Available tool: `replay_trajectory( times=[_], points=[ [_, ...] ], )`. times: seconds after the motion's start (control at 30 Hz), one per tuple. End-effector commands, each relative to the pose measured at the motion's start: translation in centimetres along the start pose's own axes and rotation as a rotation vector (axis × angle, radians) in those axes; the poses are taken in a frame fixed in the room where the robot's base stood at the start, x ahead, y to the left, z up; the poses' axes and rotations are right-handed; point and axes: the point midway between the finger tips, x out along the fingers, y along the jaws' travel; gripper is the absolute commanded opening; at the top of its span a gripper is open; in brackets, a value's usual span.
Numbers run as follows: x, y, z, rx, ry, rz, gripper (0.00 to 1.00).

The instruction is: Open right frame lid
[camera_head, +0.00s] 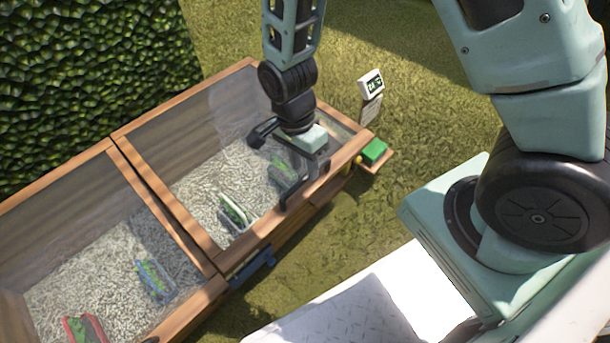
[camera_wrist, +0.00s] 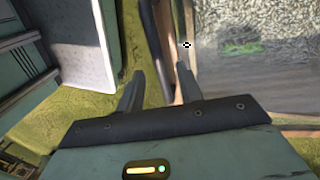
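The right frame lid (camera_head: 222,250) is a wood-edged clear panel on the right half of a wooden cold frame. It looks closed in the head view. In the wrist view part of its clear panel (camera_wrist: 270,85) shows at the right. My gripper (camera_head: 287,200) hangs over the lid's front side. In the wrist view my gripper (camera_wrist: 159,72) has its two fingers apart. The front wooden edge and a dark bar (camera_wrist: 153,45) lie beyond and between them. Whether the fingers touch the edge cannot be told.
The left frame lid (camera_head: 130,165) adjoins on the left. Small planters, one blue-rimmed (camera_head: 155,280) and one red-rimmed (camera_head: 82,328), sit on gravel under it. A green button box (camera_head: 374,151) and a small display (camera_head: 371,84) stand by the right end. A hedge (camera_head: 90,70) is behind.

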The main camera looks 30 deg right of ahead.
Motion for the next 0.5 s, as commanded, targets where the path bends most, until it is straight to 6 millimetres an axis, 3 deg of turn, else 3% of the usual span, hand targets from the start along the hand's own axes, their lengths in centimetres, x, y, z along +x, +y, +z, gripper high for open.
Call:
replay_trajectory(
  times=[0.17,0.5],
  points=[
    [1.8,0.0,0.0,-0.001,0.0,0.001,0.36],
    [2.0,0.0,0.0,-0.001,0.0,0.0,0.36]
  ],
)
